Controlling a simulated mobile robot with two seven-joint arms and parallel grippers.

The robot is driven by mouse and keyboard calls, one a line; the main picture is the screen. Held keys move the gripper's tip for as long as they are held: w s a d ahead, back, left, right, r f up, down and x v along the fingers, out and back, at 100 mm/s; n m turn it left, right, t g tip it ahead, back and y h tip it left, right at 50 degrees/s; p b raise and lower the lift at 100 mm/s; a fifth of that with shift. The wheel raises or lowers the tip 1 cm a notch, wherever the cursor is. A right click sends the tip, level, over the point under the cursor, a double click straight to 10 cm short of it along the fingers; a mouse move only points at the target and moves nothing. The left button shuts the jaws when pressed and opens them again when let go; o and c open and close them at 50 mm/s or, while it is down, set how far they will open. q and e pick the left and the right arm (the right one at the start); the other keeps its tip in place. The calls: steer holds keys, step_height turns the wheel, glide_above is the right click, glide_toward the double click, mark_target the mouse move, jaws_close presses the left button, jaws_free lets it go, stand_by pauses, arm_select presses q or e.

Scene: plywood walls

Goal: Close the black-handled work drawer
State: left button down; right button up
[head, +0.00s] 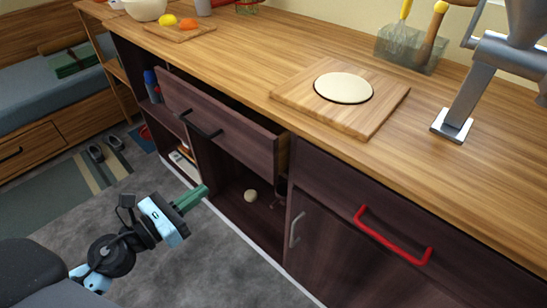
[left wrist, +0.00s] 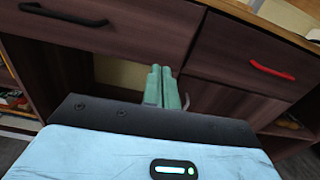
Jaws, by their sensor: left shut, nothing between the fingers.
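The work drawer (head: 222,126) with its black handle (head: 200,125) stands pulled out from the dark cabinet under the wooden counter. In the left wrist view the same drawer front (left wrist: 130,35) fills the upper left, with its black handle (left wrist: 63,14). My left gripper (head: 203,191) is low in front of the cabinet, below and apart from the drawer. Its green fingers are together and empty; they also show in the left wrist view (left wrist: 162,85). My right gripper is not in view.
A drawer with a red handle (head: 392,236) is closed at the right, above a door with a grey handle (head: 296,229). An open compartment below the work drawer holds a pale ball (head: 251,195). The counter bears a board (head: 390,101). Grey floor is clear in front.

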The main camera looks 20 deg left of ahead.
arm_select(q)
steer(key=shift+r+m, duration=0.1)
steer(key=shift+m, duration=0.2)
steer(key=p, duration=0.3)
glide_toward(253, 153)
steer(key=p+x, duration=0.1)
steer(key=x, duration=0.5)
steer(key=shift+w+d, duration=0.2)
steer(key=shift+w, duration=0.2)
steer(key=shift+w, duration=0.1)
